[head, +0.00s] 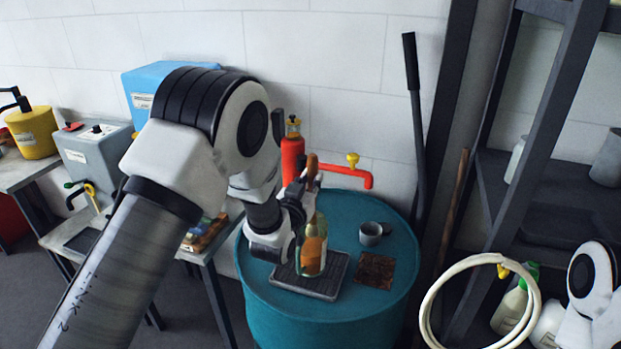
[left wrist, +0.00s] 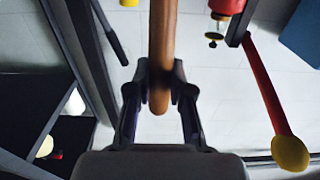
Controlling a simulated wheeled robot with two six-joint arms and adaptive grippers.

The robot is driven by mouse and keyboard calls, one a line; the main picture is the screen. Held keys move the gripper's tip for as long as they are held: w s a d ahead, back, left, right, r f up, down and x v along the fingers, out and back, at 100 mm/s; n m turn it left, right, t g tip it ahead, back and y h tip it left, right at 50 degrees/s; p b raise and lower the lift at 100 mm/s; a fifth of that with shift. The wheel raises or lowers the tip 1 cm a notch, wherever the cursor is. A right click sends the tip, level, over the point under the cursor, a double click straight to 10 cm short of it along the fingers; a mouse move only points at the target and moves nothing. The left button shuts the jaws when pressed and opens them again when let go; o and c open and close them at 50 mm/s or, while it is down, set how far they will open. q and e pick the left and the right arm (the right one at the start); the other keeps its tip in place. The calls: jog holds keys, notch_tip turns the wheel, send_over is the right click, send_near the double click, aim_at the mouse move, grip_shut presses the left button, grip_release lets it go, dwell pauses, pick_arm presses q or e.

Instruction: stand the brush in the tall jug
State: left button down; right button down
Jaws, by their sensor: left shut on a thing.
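My left gripper (head: 306,188) is shut on the brush (head: 312,165), whose brown wooden handle stands roughly upright above the drum. In the left wrist view the rounded handle (left wrist: 162,45) lies between the two fingers (left wrist: 160,95). The tall jug (head: 321,228), of clear glass, stands upright on a dark ribbed tray, directly below the gripper. Something orange shows inside the jug; I cannot tell whether it is the brush's lower end or other contents. The gripper partly hides the jug's mouth. My right gripper is not in view.
The teal drum (head: 345,308) carries the ribbed tray (head: 325,286), a small grey cup (head: 371,234) and a brown square mat (head: 375,268). A dark lever (head: 415,130) stands behind right.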

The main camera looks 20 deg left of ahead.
pick_arm(q)
jog(key=f, duration=0.1)
jog(key=f+b, duration=0.2)
jog(key=shift+s+a, duration=0.2)
jog(key=shift+a, duration=0.05)
jog(key=shift+w+d+f+b, duration=0.1)
jog(key=shift+f+b, duration=0.95)
jog(key=shift+f, duration=0.1)
jog(key=c, duration=1)
grip_release()
jog(key=shift+o, duration=0.2)
jog(key=s, duration=1.2)
jog(key=shift+a+f, duration=0.2)
jog(key=shift+f, duration=0.05)
